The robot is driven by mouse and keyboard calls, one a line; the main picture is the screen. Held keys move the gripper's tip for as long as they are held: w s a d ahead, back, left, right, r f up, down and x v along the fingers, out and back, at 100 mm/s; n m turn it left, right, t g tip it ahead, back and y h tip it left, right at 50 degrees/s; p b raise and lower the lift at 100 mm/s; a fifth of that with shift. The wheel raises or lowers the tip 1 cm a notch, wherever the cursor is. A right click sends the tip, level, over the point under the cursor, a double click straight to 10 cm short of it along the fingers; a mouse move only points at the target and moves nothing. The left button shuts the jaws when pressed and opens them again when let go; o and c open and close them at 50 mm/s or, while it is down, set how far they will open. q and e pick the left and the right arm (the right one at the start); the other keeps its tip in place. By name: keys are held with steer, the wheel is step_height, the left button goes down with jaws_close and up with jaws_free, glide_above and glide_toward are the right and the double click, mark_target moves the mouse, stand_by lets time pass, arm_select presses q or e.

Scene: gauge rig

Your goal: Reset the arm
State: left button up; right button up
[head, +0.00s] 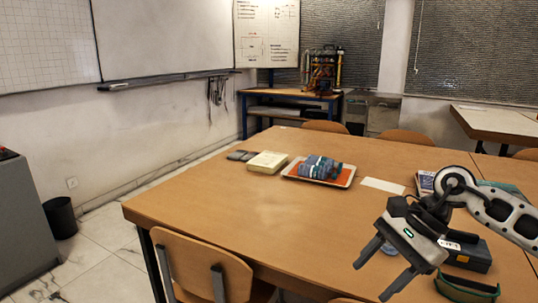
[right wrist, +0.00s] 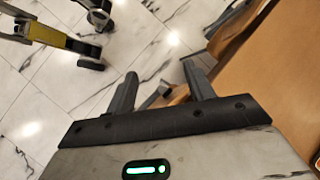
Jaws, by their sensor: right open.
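My right arm (head: 495,207) reaches in from the right in the head view, over the table's right part. Its gripper (head: 370,283) is open, with two dark fingers apart and pointing down and left. Nothing shows between the fingers. In the right wrist view the same gripper (right wrist: 160,70) shows its two fingers apart against the marble floor and a table edge. My left gripper is not seen in the head view.
The wooden table (head: 220,205) has clear room at its left and middle. A cream block (head: 267,161), a tray (head: 290,178) with a blue bundle (head: 320,166) and a white sheet (head: 383,186) lie behind the gripper. A dark box (head: 472,257) and green-rimmed item (head: 467,289) lie near it. A chair (head: 205,265) stands in front.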

steer(key=s+a+r+m+t+y, duration=0.1)
steer(key=s+a+m+y, duration=0.2)
steer(key=a+m+y, duration=0.5)
steer(key=s+a+m+t+y, duration=0.25)
steer(key=a+m+y, duration=0.2)
steer(key=a, duration=0.55)
steer(key=d+f+m+t+h, duration=0.3)
steer(key=f+m+t+h, duration=0.3)
steer(key=m, duration=1)
steer(key=d+f+m+t+h, duration=0.35)
steer(key=m+t, duration=0.45)
steer(key=m, duration=0.7)
steer(key=s+d+f+m+g+h, duration=0.2)
steer(key=s+f+m+g+h, duration=0.1)
steer(key=s+f+m, duration=0.2)
steer(key=s+d+f+m+g+h, duration=0.3)
steer(key=s+f+m, duration=0.3)
steer(key=f+m, duration=0.2)
steer(key=shift+s+d+f+m+h, duration=0.15)
steer(key=shift+d+f+m+h, duration=0.2)
steer(key=shift+f, duration=0.3)
